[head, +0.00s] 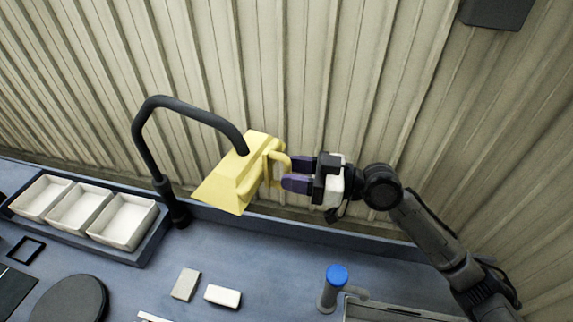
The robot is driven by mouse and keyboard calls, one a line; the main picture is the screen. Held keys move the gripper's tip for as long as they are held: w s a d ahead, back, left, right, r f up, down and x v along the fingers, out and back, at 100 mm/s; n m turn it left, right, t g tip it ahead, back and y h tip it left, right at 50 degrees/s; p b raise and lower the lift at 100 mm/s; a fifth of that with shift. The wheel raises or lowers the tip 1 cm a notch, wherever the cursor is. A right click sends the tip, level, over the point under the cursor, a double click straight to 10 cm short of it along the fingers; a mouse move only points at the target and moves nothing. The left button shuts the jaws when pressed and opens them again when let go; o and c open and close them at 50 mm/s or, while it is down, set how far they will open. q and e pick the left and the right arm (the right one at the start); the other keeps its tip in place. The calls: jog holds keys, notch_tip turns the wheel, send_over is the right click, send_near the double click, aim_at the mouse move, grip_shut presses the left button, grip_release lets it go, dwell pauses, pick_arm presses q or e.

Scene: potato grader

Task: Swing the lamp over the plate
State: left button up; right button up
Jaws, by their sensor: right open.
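The lamp is a yellow shade (238,178) on a dark bent arm (146,135) that rises from a post at the bench's back edge. A curved yellow handle sticks out from the shade's right side. My right gripper (291,174) is open, with its two purple fingers at the handle, one above and one below its outer end. I cannot tell whether the fingers touch it. A round dark plate (72,301) lies on the bench at the lower left, cut by the picture's bottom edge. The shade hangs well to the right of it. My left gripper is not in view.
A blue tray with several white bins (122,220) stands at the back left. Two small pale blocks (186,284) (222,296) lie mid-bench. A blue-capped cylinder (329,289) stands at the right front. A ribbed wall (300,60) is close behind the lamp.

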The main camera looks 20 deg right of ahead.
jog(key=shift+x, duration=0.85)
grip_shut()
